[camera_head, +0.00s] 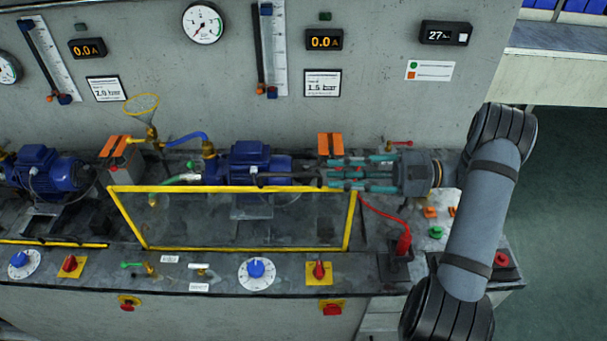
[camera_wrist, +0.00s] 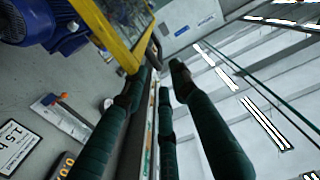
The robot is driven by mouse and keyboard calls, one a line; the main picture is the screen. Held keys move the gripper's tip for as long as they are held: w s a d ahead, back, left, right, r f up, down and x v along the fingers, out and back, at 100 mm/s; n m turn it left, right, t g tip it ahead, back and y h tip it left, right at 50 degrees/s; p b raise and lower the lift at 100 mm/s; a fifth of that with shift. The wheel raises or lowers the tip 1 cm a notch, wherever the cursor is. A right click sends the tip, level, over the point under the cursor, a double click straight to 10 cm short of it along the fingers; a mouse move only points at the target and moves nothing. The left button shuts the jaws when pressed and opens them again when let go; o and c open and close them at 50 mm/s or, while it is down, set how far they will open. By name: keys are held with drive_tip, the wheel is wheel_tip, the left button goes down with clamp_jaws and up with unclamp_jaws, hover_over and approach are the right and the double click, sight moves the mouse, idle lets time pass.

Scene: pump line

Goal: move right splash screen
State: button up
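The right splash screen (camera_head: 240,248) is a clear panel in a yellow frame, standing in front of the blue pump on the right of the bench. A dark handle bar (camera_head: 285,180) shows along its top edge. My gripper (camera_head: 325,175) points left at the handle's right end, near the frame's top right corner. In the wrist view, its dark green fingers (camera_wrist: 158,75) are spread apart, with the yellow frame (camera_wrist: 108,35) and dark handle just beyond the tips. Whether any finger touches the handle cannot be told.
The blue pump (camera_head: 243,158) stands behind the screen. A red lever-like part (camera_head: 403,244) with a red cable sits right of it. Knobs, including a blue dial (camera_head: 256,269), line the front panel. Orange blocks (camera_head: 330,144) stand behind my fingers. Open floor (camera_head: 560,230) lies right.

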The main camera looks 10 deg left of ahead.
sight(306, 173)
drive_tip(key=p+x, duration=0.1)
drive_tip(key=x, duration=0.6)
drive_tip(key=shift+a+p, duration=0.3)
drive_tip(key=shift+p, duration=0.05)
drive_tip(key=shift+c, duration=1)
clamp_jaws()
